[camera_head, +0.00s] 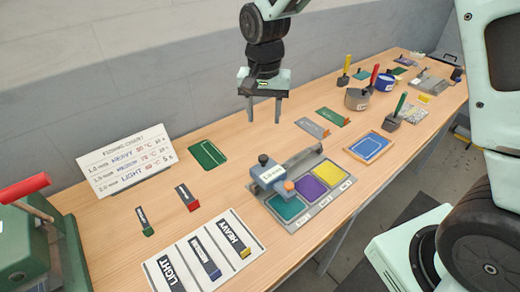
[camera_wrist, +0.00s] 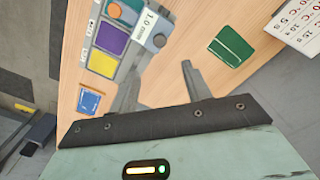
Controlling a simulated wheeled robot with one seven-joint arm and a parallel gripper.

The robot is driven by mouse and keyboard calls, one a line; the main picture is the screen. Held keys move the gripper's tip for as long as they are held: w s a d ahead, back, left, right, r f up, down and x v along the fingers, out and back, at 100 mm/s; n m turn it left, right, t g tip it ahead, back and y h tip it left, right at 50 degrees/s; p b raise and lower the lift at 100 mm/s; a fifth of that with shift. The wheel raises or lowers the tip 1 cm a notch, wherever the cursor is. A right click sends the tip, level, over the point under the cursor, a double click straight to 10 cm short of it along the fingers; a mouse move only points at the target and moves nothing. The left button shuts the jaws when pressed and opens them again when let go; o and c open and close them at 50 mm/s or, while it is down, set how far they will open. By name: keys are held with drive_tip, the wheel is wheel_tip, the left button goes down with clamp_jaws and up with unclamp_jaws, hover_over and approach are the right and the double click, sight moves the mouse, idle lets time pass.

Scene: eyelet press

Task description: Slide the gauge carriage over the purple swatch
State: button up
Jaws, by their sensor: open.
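My gripper (camera_head: 264,112) is open and empty, raised above the table behind the plate. Its fingers (camera_wrist: 158,78) are apart from the carriage.
A chart board (camera_head: 125,160) stands at the back left, and a green press (camera_head: 35,240) at the left end. A white label card (camera_head: 205,250) lies left of the plate. Pots (camera_head: 357,98) and a blue tray (camera_head: 370,146) lie to the right.

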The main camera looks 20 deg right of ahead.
sight(264, 157)
wheel_tip(264, 157, down, 14)
drive_tip(key=p, duration=0.3)
drive_tip(key=shift+r, duration=0.15)
